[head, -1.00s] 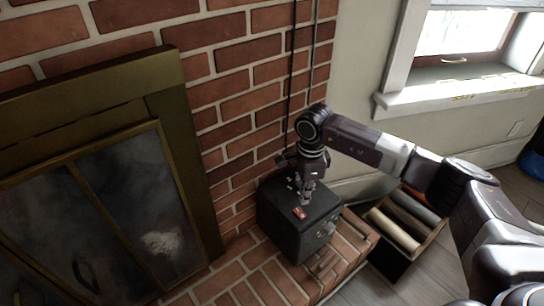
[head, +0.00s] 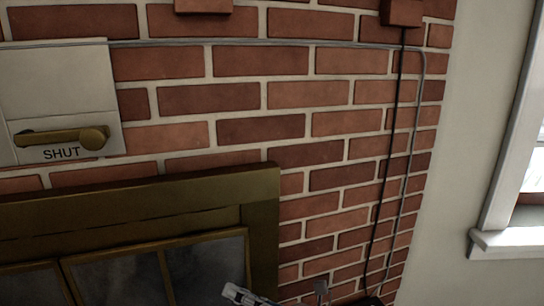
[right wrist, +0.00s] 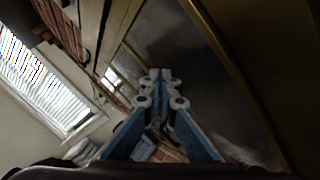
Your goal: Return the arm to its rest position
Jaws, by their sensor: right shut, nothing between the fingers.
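My right gripper (head: 240,294) shows only in part at the bottom edge of the head view, in front of the fireplace's glass doors. In the right wrist view its fingers (right wrist: 160,76) come together at the tips, with nothing between them. They stand before the dark glass and brass frame of the fireplace (right wrist: 190,45). Most of my right arm is below the head view. My left gripper is not in view.
The brass fireplace surround (head: 150,205) fills the lower left of the head view. A white panel with a brass handle marked SHUT (head: 62,138) is on the brick wall (head: 270,130). Cables run down the wall at right. A window (head: 525,190) is at far right.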

